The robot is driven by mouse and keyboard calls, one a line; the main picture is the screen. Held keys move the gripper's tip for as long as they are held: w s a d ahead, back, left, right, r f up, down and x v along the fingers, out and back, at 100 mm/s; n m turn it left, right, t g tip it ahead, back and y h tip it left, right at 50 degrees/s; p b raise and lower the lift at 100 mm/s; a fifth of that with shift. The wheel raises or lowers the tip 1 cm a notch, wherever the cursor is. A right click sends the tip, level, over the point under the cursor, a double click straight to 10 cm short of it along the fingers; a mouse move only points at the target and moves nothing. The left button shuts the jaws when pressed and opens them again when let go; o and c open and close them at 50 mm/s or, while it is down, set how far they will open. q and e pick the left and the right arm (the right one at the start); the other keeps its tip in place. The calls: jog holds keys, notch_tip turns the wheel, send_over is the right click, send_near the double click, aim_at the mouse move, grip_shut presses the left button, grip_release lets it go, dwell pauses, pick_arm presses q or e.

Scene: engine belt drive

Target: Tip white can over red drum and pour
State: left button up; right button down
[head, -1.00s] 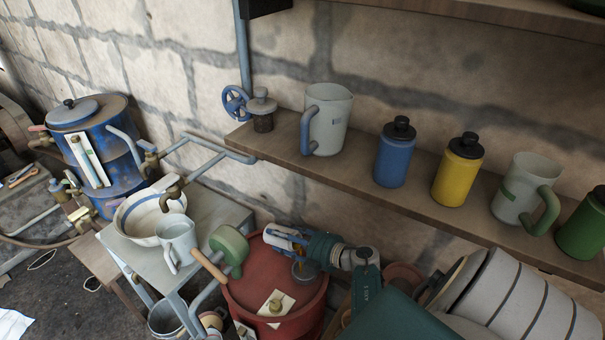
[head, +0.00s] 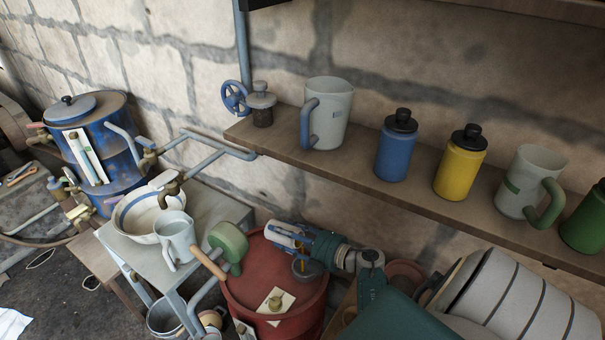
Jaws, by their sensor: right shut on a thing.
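The red drum (head: 258,265) stands at the lower middle, its top partly covered by my right gripper (head: 300,243). The gripper comes in from the right, low over the drum's back right part. It is shut on a small white can with blue parts (head: 284,237), which looks tilted and is largely hidden by the gripper. A small round grey opening (head: 306,269) shows just below the gripper; I cannot tell whether it belongs to the can or the drum. No pouring stream can be made out. My left gripper is out of view.
A shelf (head: 365,185) behind holds a white jug with blue handle (head: 330,112), a blue bottle (head: 397,150), a yellow bottle (head: 460,168) and a green-handled jug (head: 525,180).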

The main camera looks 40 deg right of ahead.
jog(key=shift+s+r+t+b, duration=0.2)
jog(key=shift+t+b, duration=0.3)
jog(key=shift+b, duration=0.3)
jog(key=shift+d, duration=0.15)
jog(key=shift+a+r+b, duration=0.15)
jog(key=shift+a+b, duration=0.05)
jog(key=shift+b, duration=0.3)
jog(key=shift+d+t+b, duration=0.2)
jog(key=shift+t+b, duration=0.1)
jog(key=shift+t, duration=0.1)
jog(key=shift+r, duration=0.1)
